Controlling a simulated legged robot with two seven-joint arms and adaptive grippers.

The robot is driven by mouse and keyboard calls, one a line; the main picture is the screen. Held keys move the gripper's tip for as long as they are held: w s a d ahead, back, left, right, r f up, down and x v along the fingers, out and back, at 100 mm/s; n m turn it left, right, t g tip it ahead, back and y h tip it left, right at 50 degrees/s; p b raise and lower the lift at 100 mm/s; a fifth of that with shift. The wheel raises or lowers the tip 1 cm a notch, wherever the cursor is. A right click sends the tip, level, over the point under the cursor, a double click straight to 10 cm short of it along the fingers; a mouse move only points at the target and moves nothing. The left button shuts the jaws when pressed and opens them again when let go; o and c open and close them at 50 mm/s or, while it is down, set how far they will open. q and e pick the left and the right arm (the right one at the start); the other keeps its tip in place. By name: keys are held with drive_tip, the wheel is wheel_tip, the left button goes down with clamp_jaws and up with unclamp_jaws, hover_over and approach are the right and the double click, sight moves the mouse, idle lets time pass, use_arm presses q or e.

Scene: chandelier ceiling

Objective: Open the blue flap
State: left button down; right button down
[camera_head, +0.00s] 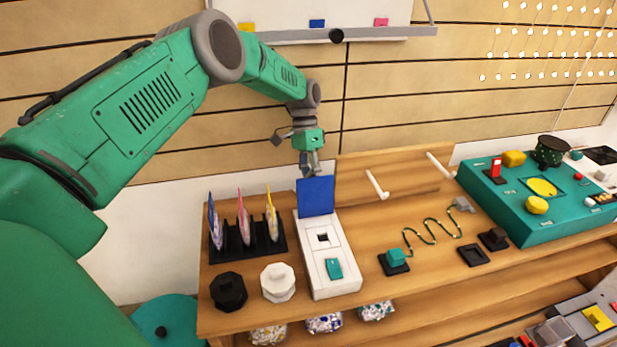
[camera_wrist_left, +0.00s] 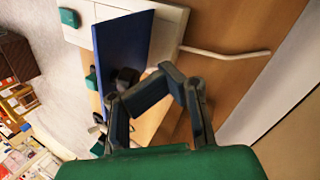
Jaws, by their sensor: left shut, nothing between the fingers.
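The blue flap (camera_head: 316,196) stands raised, roughly upright, at the far end of a long white box (camera_head: 341,266). The box has a square dark opening in its top and a teal piece at its near end. My left gripper (camera_head: 309,170) is shut and empty, with its fingertips close to the flap's top edge, on the far side. My right gripper is not in view.
A black rack (camera_head: 247,240) with several coloured cards stands left of the box. A black knob (camera_head: 228,291) and a white knob (camera_head: 278,281) are in front of it. A wooden board with white handles (camera_head: 377,186) is to the right, with a teal panel (camera_head: 520,212) beyond.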

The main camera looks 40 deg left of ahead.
use_arm(q)
drive_tip(key=shift+w+d+r, duration=0.1)
drive_tip(key=shift+d+r, duration=0.05)
drive_tip(key=shift+d, duration=0.3)
drive_tip(key=shift+a, duration=0.15)
